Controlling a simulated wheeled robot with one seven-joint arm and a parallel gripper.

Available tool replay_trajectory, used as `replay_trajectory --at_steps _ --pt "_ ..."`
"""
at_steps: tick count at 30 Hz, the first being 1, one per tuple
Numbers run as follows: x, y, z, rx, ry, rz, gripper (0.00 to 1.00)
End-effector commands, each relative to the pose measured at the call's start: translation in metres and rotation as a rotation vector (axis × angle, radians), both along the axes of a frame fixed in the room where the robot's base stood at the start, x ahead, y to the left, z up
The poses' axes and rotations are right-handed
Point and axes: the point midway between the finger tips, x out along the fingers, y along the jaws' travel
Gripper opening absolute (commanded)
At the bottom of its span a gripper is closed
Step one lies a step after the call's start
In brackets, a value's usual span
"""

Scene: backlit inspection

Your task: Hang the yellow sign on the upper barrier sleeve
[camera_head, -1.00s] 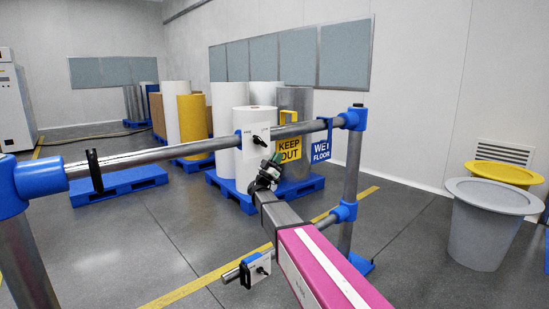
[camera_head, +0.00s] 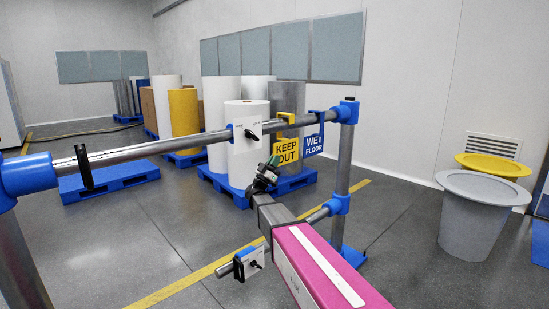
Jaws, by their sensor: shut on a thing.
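The yellow KEEP OUT sign (camera_head: 286,152) is at the upper rail (camera_head: 190,145), its panel below the rail and its yellow hook rising above it. I cannot tell whether the hook bears on the rail. My gripper (camera_head: 270,164) is shut at the panel's left edge, on the near side; the fingertips are small and dark. A white plate with a black knob and blue collar (camera_head: 248,132) sits on the upper rail left of the sign, perhaps the sleeve. A blue WET FLOOR sign (camera_head: 314,142) hangs just right of the yellow one.
A blue-jointed post (camera_head: 343,165) supports the rail's right end. A black ring (camera_head: 84,166) is on the rail at left. A lower rail carries another knobbed plate (camera_head: 250,262). Rolls on blue pallets stand behind; a grey bin (camera_head: 472,215) stands right.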

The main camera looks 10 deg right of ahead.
Motion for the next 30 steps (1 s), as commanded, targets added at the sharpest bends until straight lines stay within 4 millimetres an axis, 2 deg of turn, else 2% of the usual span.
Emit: replay_trajectory --at_steps 11,14,15,25,30 --pt "0.000 0.000 -0.004 0.000 -0.002 0.000 0.00" --pt "0.000 0.000 -0.004 0.000 -0.001 0.001 0.32" --pt "0.000 0.000 -0.004 0.000 -0.001 0.001 0.36" --pt "-0.002 0.002 -0.007 0.000 -0.001 0.001 0.36" --pt "-0.010 0.014 -0.023 0.000 0.001 0.002 0.36"
